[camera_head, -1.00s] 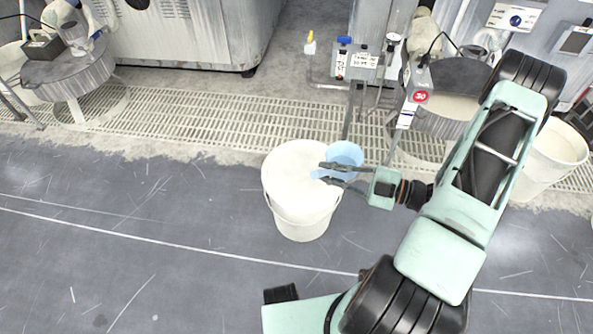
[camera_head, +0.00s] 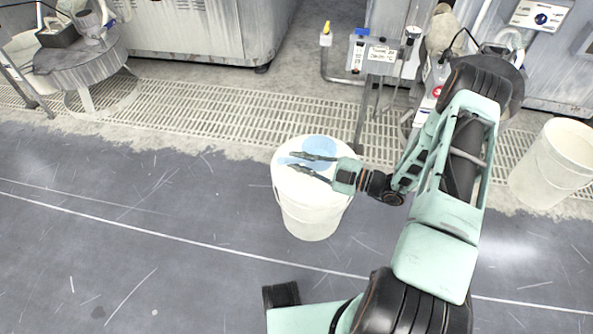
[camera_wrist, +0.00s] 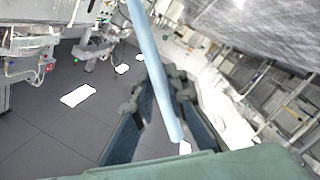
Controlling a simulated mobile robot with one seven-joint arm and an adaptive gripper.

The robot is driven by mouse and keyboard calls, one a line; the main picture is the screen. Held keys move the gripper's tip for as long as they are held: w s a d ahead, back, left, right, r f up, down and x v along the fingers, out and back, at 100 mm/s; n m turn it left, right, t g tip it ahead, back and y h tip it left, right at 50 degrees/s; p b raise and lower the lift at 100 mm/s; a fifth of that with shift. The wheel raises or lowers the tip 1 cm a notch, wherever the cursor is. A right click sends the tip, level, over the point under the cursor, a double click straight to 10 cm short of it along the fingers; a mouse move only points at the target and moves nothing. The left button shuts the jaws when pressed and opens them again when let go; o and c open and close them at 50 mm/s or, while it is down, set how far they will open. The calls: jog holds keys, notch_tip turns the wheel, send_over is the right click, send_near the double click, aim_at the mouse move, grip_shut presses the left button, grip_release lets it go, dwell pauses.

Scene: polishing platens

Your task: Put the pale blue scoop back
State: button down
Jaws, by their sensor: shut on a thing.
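The pale blue scoop (camera_head: 319,146) is over the back part of the top of a white bucket (camera_head: 312,215) in the head view. My gripper (camera_head: 293,161) reaches in from the right, its fingers over the bucket top, and is shut on the scoop. In the wrist view the scoop's long pale blue handle (camera_wrist: 152,68) runs down between the dark fingers of my gripper (camera_wrist: 155,100). The scoop's bowl is not clear there. I cannot tell whether the scoop touches the bucket.
A second whitish bucket (camera_head: 550,165) stands at the right. Behind the white bucket are a floor grating (camera_head: 210,115) and a post with a control box (camera_head: 372,55). A round grey platen (camera_head: 80,65) stands at the far left. The floor at the left is clear.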

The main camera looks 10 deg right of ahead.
jog(key=shift+w+a+f, duration=0.15)
jog(key=shift+a+f, duration=0.1)
jog(key=shift+f, duration=0.1)
jog(key=shift+w+f+b, duration=0.1)
jog(key=shift+f+b, duration=0.65)
jog(key=shift+f, duration=0.8)
jog(key=shift+f, duration=0.15)
jog(key=c, duration=1.9)
grip_release()
jog(key=shift+c, duration=0.2)
